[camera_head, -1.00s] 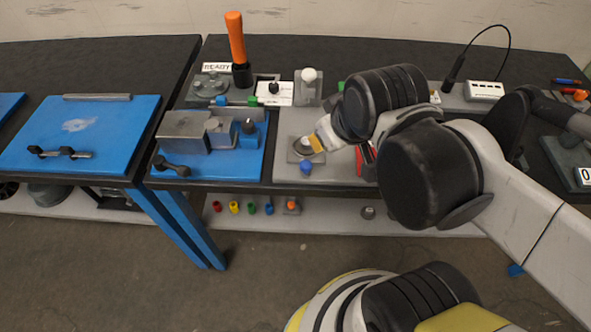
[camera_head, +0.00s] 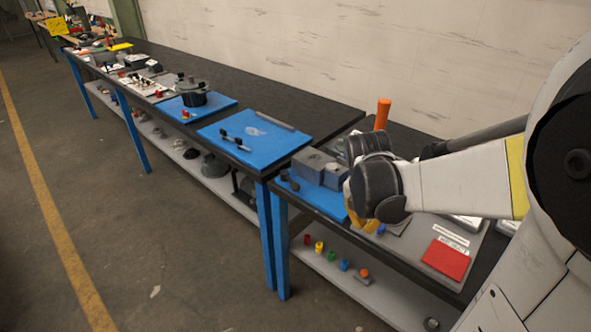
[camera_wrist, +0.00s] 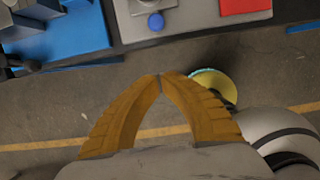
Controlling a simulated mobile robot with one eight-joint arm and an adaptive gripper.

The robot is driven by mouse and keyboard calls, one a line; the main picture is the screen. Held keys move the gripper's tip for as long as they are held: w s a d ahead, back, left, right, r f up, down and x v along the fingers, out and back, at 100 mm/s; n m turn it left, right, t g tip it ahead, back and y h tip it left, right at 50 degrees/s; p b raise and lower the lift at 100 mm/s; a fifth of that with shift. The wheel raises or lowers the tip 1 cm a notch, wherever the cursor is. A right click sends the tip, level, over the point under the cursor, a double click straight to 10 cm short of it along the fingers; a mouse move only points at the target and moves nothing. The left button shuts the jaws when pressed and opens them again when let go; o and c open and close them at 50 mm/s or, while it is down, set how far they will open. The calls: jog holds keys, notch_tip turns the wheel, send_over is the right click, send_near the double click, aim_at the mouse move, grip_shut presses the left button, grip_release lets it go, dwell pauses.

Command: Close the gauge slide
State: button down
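No part is clearly marked as the gauge slide. Two grey blocks, a larger one (camera_head: 310,163) and a smaller one (camera_head: 335,175), stand on a blue plate (camera_head: 317,197) in the head view and may belong to it. Whether they touch is unclear. My gripper (camera_wrist: 160,77) has its orange fingertips together in the wrist view, with nothing between them. In the head view my gripper (camera_head: 362,222) is beside a blue knob (camera_head: 381,229), to the right of the blocks. The blue knob also shows in the wrist view (camera_wrist: 155,21), beyond the fingertips.
A red panel (camera_head: 446,260) with white labels lies at the right. An orange handle (camera_head: 382,113) stands up behind my wrist. A lower shelf (camera_head: 372,295) carries several small coloured pieces. Another blue plate (camera_head: 255,140) lies on the bench to the left. The floor (camera_head: 180,250) in front is clear.

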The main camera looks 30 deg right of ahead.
jog(key=w+d+f+b, duration=0.2)
jog(key=d+f+b, duration=0.3)
jog(key=f, duration=0.3)
jog(key=shift+w+d+f, duration=0.2)
jog(key=shift+d, duration=0.15)
jog(key=shift+d, duration=0.1)
